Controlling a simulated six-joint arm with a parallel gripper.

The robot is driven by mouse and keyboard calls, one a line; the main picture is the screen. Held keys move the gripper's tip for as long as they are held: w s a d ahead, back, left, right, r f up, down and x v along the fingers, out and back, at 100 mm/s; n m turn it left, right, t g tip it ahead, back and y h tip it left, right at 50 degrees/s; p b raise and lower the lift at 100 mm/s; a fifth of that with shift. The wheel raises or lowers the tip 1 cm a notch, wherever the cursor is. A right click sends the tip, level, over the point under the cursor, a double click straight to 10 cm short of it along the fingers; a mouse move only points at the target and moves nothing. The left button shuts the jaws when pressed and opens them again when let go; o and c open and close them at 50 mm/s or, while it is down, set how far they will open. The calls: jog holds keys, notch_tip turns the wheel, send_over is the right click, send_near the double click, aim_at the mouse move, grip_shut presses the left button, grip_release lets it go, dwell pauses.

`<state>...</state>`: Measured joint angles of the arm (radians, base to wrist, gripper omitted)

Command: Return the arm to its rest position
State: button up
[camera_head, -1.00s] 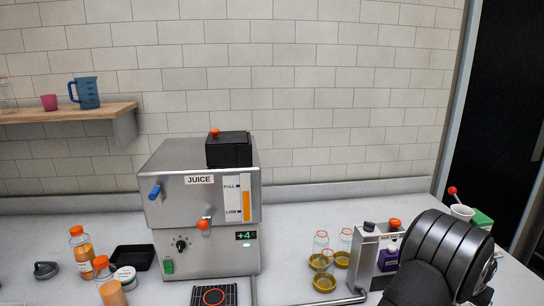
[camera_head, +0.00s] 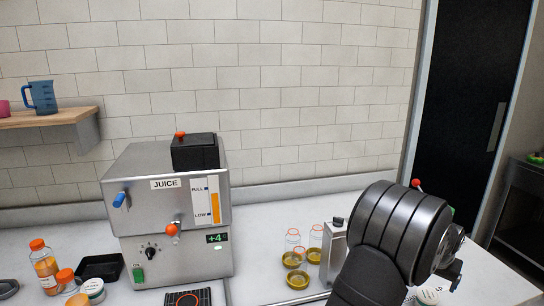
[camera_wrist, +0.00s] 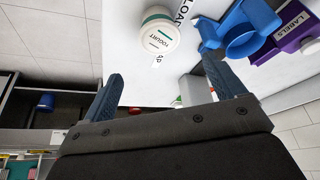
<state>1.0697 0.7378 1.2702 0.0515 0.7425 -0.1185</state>
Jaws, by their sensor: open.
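My gripper (camera_wrist: 162,88) is open and empty in the wrist view, with its two dark blue fingers spread apart. A white tub labelled yogurt (camera_wrist: 157,37) stands beyond the fingers on the white surface, apart from them. The steel juice machine (camera_head: 172,215) stands on the counter to the left, well clear of my arm. No marked rest position shows.
A blue holder (camera_wrist: 240,30) and a purple labels box (camera_wrist: 292,28) lie near the right finger. Bottles with orange caps (camera_head: 44,265) stand left of the machine. Several small jars (camera_head: 297,260) stand between the machine and my arm. A dark doorway (camera_head: 470,90) is at the right.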

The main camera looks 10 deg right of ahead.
aim_at(428, 294)
jog(key=x, duration=1.1)
jog(key=shift+a, duration=0.1)
jog(key=shift+d+r, duration=0.2)
notch_tip(428, 294, up, 3)
jog(key=shift+a+r, duration=0.1)
jog(key=shift+r, duration=0.1)
jog(key=s+r, duration=0.7)
jog(key=s, duration=0.5)
jog(key=w+a+r+n+t, duration=0.1)
jog(key=w+a+r+n, duration=0.1)
jog(key=w+a+r, duration=0.5)
jog(key=w+a+r+n, duration=0.1)
jog(key=w+a+r, duration=0.4)
jog(key=w+a, duration=0.5)
jog(key=w+a+f+n+y, duration=0.1)
jog(key=w+a+f, duration=0.3)
jog(key=a, duration=0.4)
jog(key=w+a+f+n+y, duration=0.1)
jog(key=w+a+f+n, duration=0.2)
jog(key=a+f, duration=0.4)
jog(key=shift+w+a+n+t+y, duration=0.3)
jog(key=shift+w+a+n, duration=0.1)
jog(key=shift+w+a, duration=0.25)
jog(key=shift+s, duration=0.1)
jog(key=shift+o, duration=1.3)
